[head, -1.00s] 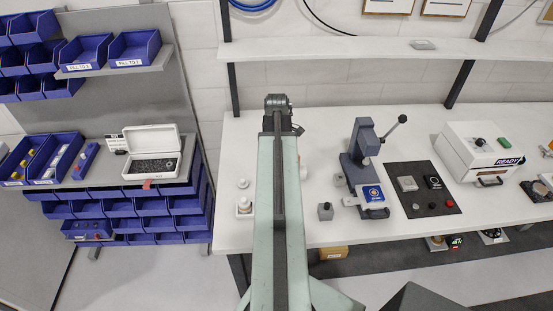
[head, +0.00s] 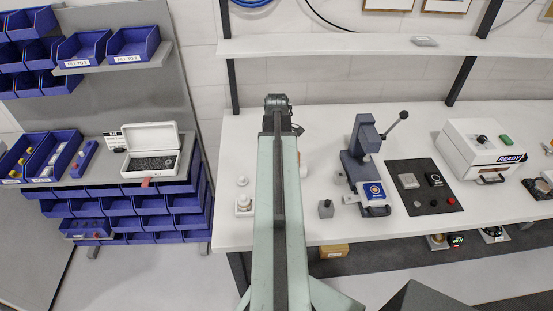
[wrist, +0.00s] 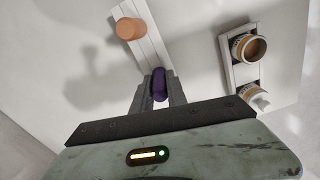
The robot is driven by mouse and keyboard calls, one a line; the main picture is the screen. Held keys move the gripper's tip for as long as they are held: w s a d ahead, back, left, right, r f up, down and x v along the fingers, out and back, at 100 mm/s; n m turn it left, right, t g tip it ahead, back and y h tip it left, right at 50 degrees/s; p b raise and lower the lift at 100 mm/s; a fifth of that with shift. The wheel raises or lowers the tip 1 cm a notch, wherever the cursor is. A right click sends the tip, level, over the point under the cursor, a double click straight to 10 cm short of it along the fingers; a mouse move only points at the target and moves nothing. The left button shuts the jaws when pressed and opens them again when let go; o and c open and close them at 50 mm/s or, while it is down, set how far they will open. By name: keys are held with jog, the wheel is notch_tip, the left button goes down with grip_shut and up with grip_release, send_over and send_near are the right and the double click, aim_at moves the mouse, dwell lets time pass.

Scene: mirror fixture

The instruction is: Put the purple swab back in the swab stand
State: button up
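In the wrist view, the purple swab (wrist: 159,85) is between the two fingers of my gripper (wrist: 158,88). The fingers touch or nearly touch it on both sides, and it looks gripped. A white strip-like stand (wrist: 152,48) with long grooves lies just beyond the fingertips. An orange round-topped piece (wrist: 130,29) stands at its far end. The purple swab overlaps the near end of the stand, and I cannot tell whether it touches it. The swab's lower part is hidden. In the head view my arm hides the gripper, the swab and most of the stand.
In the wrist view, a holder (wrist: 226,60) with two round jars stands at the right, near the table edge. In the head view, the white bench (head: 330,222) bears a grey press (head: 362,150), a dark mat (head: 420,208) and a white box (head: 480,148) right of my arm.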

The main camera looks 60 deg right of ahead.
jog(key=o, duration=0.4)
jog(key=shift+o, duration=0.2)
notch_tip(320, 180, up, 8)
jog(key=p, duration=0.8)
jog(key=shift+f, duration=0.1)
